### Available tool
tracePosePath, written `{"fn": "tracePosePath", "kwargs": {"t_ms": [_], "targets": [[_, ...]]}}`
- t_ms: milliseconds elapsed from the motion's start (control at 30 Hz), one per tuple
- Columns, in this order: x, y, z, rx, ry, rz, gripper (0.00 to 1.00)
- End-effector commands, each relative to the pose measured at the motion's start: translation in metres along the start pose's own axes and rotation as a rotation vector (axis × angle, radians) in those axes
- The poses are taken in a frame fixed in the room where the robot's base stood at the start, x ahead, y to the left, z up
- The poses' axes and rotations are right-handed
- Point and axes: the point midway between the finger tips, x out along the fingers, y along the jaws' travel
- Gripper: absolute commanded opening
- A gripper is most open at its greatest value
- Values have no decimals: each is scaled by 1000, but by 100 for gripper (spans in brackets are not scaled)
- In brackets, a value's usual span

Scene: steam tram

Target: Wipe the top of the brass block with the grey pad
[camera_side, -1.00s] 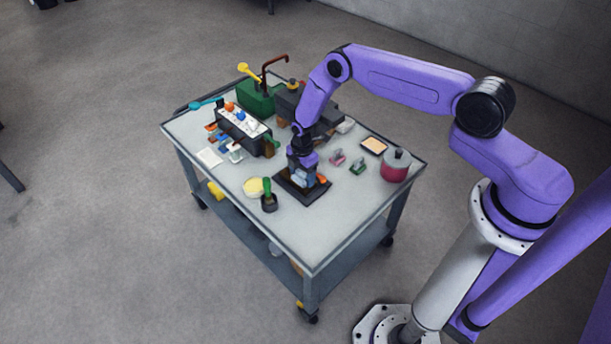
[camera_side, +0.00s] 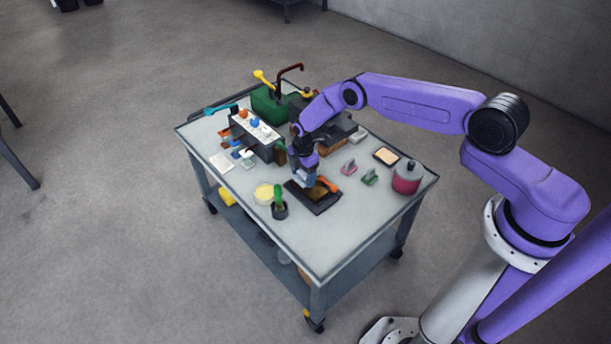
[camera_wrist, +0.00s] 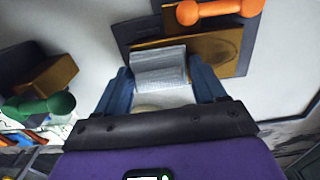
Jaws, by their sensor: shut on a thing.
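My gripper (camera_side: 306,177) is shut on the grey pad (camera_wrist: 160,70), which sits between the blue fingers in the wrist view. The brass block (camera_wrist: 205,50) is a flat brown-gold piece with a dark oval smudge on its right part. It lies in a dark tray (camera_wrist: 243,62); the tray also shows in the side view (camera_side: 322,207). The pad overlaps the near left part of the block in the wrist view and hides it; I cannot tell whether they touch. In the side view my gripper is over the tray's far left side.
An orange-handled tool (camera_wrist: 215,10) lies along the tray's edge beyond the block. A dark pot with a green handle (camera_side: 279,208), a pale yellow round thing (camera_side: 264,194) and a red pot (camera_side: 406,181) stand nearby. The front of the table is clear.

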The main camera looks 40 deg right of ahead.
Motion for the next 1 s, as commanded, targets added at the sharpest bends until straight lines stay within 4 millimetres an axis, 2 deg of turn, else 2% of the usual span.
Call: {"fn": "tracePosePath", "kwargs": {"t_ms": [133,500,733,1000], "targets": [[2,-3,0,0,0,-1,46],[2,-31,0,-1,0,-9,46],[1,-38,0,0,0,-8,46],[-1,-57,0,-1,0,-8,46]]}}
